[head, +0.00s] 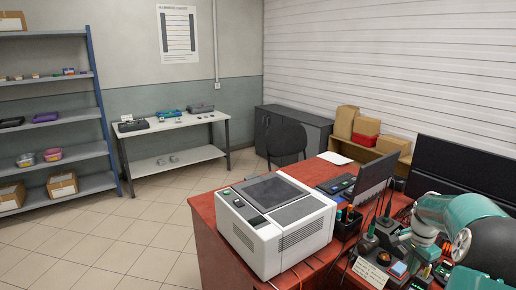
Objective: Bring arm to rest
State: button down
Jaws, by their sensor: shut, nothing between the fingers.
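My arm (470,215), with teal and dark rounded links, shows folded at the lower right of the head view. It is above or in front of the right end of a red-topped desk (217,226). I cannot make out my gripper; the end of the arm is hidden behind its own links or lies outside the picture. No object can be seen held by the arm.
A white boxy machine (277,226) stands on the desk, with an open laptop (372,182) behind it. Small tools and a card (371,274) crowd the desk near my arm. Shelves (60,118) and a workbench (172,126) stand farther back. The tiled floor at left is clear.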

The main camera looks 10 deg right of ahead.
jog(key=s+a+r+n+t+h, duration=0.1)
jog(key=a+r+n, duration=0.45)
jog(key=a, duration=0.75)
jog(key=s+a+r+n+t, duration=0.1)
jog(key=a+r+n, duration=0.2)
jog(key=a+r, duration=0.8)
jog(key=s+a+n+t+y, duration=0.1)
jog(key=s+a+n+t, duration=0.2)
jog(key=s+a+n, duration=0.5)
jog(key=s+a, duration=0.7)
jog(key=a, duration=0.3)
jog(key=shift+a+f+y, duration=0.25)
jog(key=shift+f+y, duration=0.05)
jog(key=shift+f, duration=0.1)
jog(key=shift+n, duration=0.25)
